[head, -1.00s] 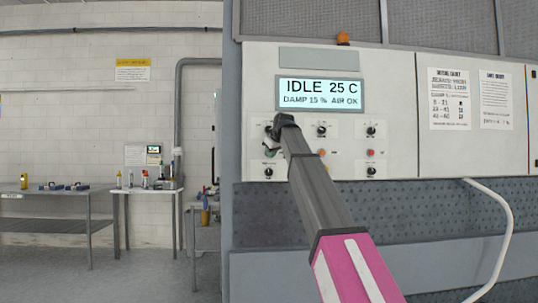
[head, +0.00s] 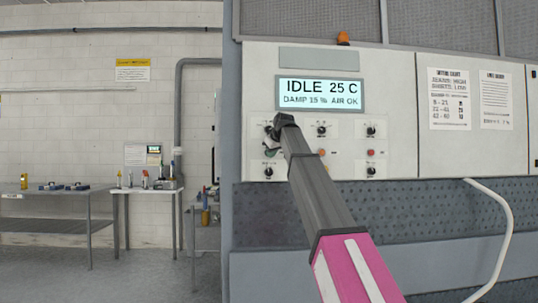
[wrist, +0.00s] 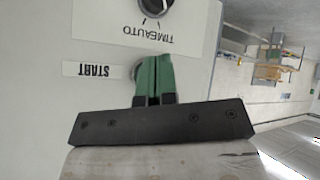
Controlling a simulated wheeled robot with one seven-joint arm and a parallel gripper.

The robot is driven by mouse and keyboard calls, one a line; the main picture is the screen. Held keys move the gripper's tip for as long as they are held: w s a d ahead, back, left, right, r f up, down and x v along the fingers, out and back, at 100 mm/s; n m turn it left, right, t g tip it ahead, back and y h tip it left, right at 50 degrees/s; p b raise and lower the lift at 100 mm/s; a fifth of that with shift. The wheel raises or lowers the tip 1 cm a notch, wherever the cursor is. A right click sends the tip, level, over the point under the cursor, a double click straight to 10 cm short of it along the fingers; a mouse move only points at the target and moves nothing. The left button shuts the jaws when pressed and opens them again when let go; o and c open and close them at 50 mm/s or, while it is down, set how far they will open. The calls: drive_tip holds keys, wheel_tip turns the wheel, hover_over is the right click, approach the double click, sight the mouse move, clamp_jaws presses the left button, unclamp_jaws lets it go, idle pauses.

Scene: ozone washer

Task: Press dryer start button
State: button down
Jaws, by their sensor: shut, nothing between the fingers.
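The dryer's control panel (head: 395,103) faces me, and its display (head: 320,94) reads IDLE 25 C, DAMP 15 %, AIR OK. In the wrist view the START label (wrist: 93,70) appears upside down. Beside it a grey round rim (wrist: 134,70), apparently the start button, shows mostly hidden behind my fingers. My gripper (wrist: 155,62) is shut and empty, its green fingers together over this spot. I cannot tell whether they touch the button. In the head view my gripper (head: 271,151) is at the panel's lower left, and my arm hides part of the panel.
A TIME/AUTO knob (wrist: 153,8) sits close to the fingertips. More knobs (head: 371,130) and a red button (head: 371,153) are to the right. A white hose (head: 507,225) hangs below the panel. Tables (head: 55,189) with small items stand at the left, with open floor in front.

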drive_tip(key=shift+w, duration=0.15)
drive_tip(key=shift+w, duration=0.3)
drive_tip(key=shift+w+a, duration=0.1)
drive_tip(key=shift+w, duration=0.35)
idle(0.9)
idle(0.4)
drive_tip(key=shift+s, duration=0.9)
drive_tip(key=s, duration=0.5)
drive_tip(key=shift+d, duration=0.35)
idle(0.4)
